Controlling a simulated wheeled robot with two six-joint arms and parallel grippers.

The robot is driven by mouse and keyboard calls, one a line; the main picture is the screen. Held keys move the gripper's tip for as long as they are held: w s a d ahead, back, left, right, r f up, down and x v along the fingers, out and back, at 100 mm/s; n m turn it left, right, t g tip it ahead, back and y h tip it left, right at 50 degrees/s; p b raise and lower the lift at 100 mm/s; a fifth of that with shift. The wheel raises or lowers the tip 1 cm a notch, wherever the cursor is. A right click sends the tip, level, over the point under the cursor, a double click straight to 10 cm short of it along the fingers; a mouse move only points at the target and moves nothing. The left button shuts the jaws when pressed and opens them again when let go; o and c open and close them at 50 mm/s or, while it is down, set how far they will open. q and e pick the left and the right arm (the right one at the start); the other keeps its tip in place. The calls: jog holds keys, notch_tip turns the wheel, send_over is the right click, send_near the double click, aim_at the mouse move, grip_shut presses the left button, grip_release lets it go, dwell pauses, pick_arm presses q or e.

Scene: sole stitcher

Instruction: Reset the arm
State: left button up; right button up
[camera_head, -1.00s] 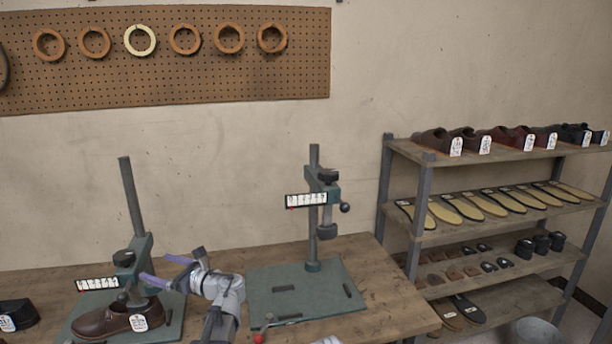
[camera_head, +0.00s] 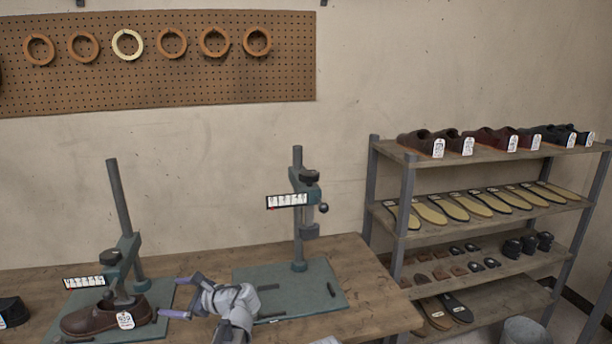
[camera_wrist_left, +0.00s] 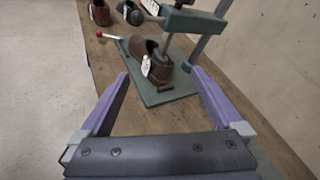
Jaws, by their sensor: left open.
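My left gripper (camera_head: 176,296) is low in the head view, between the two green press stands, with its purple fingers apart and nothing between them. In the left wrist view the open fingers (camera_wrist_left: 160,90) spread toward a brown shoe (camera_wrist_left: 153,62) on a green base. In the head view that brown shoe (camera_head: 105,317), with a white tag, sits under the left stand (camera_head: 133,250), just left of the fingertips. The fingers look apart from the shoe.
The second stand (camera_head: 298,225) rises from an empty green base (camera_head: 318,284) right of my gripper. A shelf rack (camera_head: 408,200) with shoes and soles stands at the right. A pegboard (camera_head: 160,85) with rings hangs on the wall. The table's right part (camera_head: 378,290) is clear.

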pick_arm(q)
jog(key=s+d+f+n+g+h+p, duration=0.1)
jog(key=s+d+f+n+h, duration=0.3)
jog(key=s+d, duration=0.3)
jog(key=s+d+f+n+g+h+p, duration=0.1)
jog(key=s+d+f+n+g+h, duration=0.1)
jog(key=s+d+f+n+h, duration=0.2)
jog(key=s+d+f+n+g+h+p, duration=0.1)
jog(key=s+d+f+n+h, duration=0.3)
jog(key=s+d, duration=0.7)
jog(key=d+n+g, duration=0.1)
jog(key=d, duration=0.4)
jog(key=shift+d+n+h, duration=0.3)
jog(key=shift+d+h, duration=0.1)
